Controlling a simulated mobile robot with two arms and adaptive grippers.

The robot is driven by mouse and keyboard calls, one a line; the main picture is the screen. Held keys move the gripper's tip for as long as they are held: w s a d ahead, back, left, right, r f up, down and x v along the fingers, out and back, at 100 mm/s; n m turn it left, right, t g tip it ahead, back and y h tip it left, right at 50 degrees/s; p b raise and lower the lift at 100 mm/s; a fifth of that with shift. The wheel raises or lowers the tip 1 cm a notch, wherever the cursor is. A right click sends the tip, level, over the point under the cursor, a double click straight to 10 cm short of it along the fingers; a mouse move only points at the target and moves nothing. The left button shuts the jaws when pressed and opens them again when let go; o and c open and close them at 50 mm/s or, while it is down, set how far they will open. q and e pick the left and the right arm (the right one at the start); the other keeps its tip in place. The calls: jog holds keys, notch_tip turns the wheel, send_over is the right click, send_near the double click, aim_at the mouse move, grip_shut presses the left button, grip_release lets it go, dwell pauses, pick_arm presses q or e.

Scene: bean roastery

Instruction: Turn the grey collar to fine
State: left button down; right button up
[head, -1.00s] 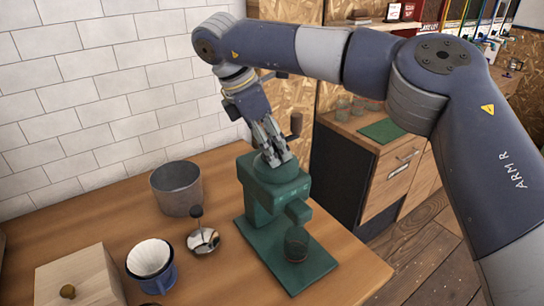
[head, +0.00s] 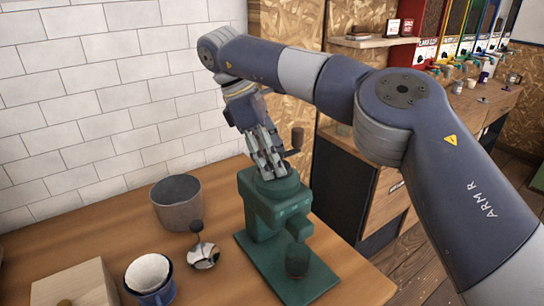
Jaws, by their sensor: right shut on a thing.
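The green grinder (head: 264,212) stands upright on its green base (head: 322,283) near the table's right side. My right gripper (head: 274,173) points down onto the top of the grinder and is shut there on the collar. The fingers hide most of the collar, and I cannot make out its grey colour or any setting marks. A dark cup (head: 297,262) sits under the grinder's spout. My left gripper is not in view.
On the wooden table (head: 215,280) left of the grinder are a grey bin (head: 178,204), a small shiny metal piece with a dark knob (head: 203,256), a blue cup with a white filter (head: 150,273) and a wooden box (head: 84,286).

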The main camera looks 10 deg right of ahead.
jog(key=o, duration=1.1)
